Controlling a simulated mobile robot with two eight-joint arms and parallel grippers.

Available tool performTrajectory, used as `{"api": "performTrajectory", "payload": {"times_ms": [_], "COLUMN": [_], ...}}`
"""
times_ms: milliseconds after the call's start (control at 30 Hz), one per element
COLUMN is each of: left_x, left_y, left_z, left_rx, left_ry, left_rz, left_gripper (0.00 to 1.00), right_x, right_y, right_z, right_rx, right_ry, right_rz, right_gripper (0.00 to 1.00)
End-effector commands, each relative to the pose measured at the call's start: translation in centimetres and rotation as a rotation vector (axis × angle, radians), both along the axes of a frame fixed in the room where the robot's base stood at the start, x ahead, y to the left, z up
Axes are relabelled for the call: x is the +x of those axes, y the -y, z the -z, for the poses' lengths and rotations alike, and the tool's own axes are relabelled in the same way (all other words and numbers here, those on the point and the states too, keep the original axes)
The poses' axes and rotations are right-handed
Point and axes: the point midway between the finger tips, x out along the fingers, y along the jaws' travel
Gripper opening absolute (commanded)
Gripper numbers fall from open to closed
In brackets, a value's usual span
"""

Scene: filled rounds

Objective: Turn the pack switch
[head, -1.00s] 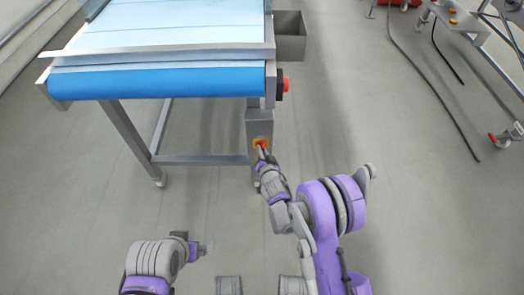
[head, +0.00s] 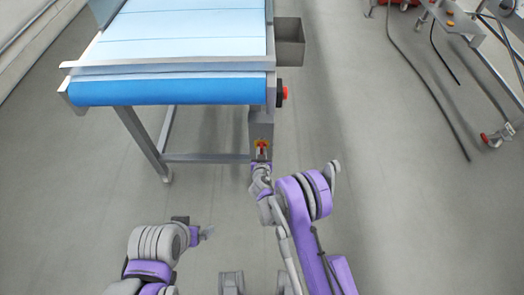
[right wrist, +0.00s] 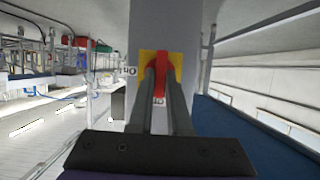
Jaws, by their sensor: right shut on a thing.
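The pack switch (right wrist: 161,62) is a red handle on a yellow plate, fixed to a grey post, and the handle looks upright in the right wrist view. In the head view the switch (head: 262,143) is small, on the post below the conveyor's right corner. My right gripper (right wrist: 160,86) is shut on the red handle, and its fingers hide part of the handle and plate. It also shows in the head view (head: 261,153). My left gripper (head: 208,233) is low on the left, away from the switch; its finger opening is too small to tell.
The conveyor (head: 170,90) with a blue belt stands ahead. A red button (head: 285,93) sits at its right corner, with a grey bin (head: 289,45) behind. Cables (head: 425,85) and a wheeled frame (head: 480,65) are at the right. The floor between is clear.

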Motion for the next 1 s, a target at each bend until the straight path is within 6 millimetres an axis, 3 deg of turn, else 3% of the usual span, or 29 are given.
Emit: {"api": "performTrajectory", "payload": {"times_ms": [467, 500, 633, 1000], "left_x": [0.00, 0.00, 0.00, 0.00], "left_y": [0.00, 0.00, 0.00, 0.00], "left_z": [-0.04, -0.04, -0.04, -0.12], "left_rx": [0.000, 0.000, 0.000, 0.000], "left_ry": [0.000, 0.000, 0.000, 0.000], "left_rz": [0.000, 0.000, 0.000, 0.000], "left_gripper": [1.00, 1.00, 1.00, 1.00], "right_x": [-0.04, -0.04, -0.03, -0.42], "right_y": [-0.01, -0.01, -0.01, -0.04], "right_z": [0.06, 0.06, 0.05, -0.17], "right_rx": [-0.019, -0.019, -0.017, -0.017], "right_ry": [-0.001, -0.001, -0.001, -0.001], "right_rz": [0.001, 0.001, 0.000, -0.001], "right_gripper": [0.00, 0.21, 0.45, 0.46]}}
